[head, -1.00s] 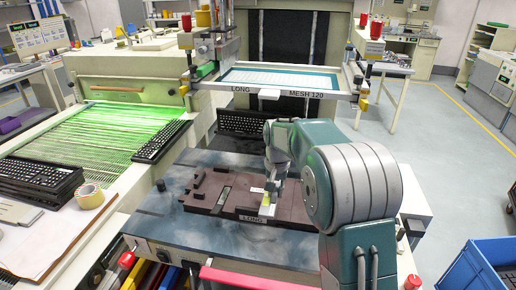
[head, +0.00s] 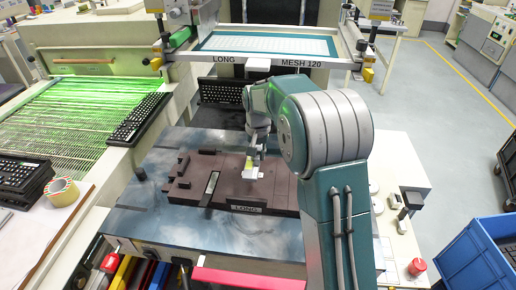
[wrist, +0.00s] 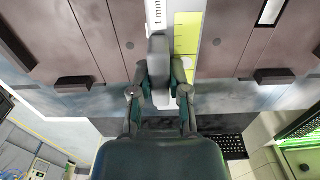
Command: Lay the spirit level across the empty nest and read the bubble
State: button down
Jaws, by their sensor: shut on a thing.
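The nest (head: 228,191) is a brown plate with raised blocks, a narrow inset strip and a LONG label, on the blue-grey machine table. No keyboard lies in it. My gripper (head: 253,160) is over its right half. In the wrist view my gripper (wrist: 162,75) is shut on the spirit level (wrist: 187,35), a pale bar with a yellow-green marked part and "1 mm" lettering. It shows small in the head view (head: 251,171). I cannot tell whether it touches the nest. The bubble is not readable, and my fingers hide part of the level.
The framed screen (head: 265,60) marked LONG and MESH 120 is behind my arm. A green-lit conveyor (head: 60,120) with black keyboards (head: 138,119) is at left, beside a tape roll (head: 61,191). A blue crate (head: 480,255) stands on the floor at right.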

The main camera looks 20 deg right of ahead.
aim_at(256, 166)
jog(key=shift+a+f, duration=0.25)
jog(key=shift+f, duration=0.35)
jog(key=shift+a+f, duration=0.2)
jog(key=shift+f, duration=0.35)
jog(key=shift+d+f, duration=0.3)
jog(key=shift+f, duration=0.65)
jog(key=shift+a, duration=0.2)
jog(key=shift+d+f, duration=0.1)
jog(key=shift+f, duration=0.3)
jog(key=c, duration=0.5)
grip_release()
jog(key=shift+c, duration=0.2)
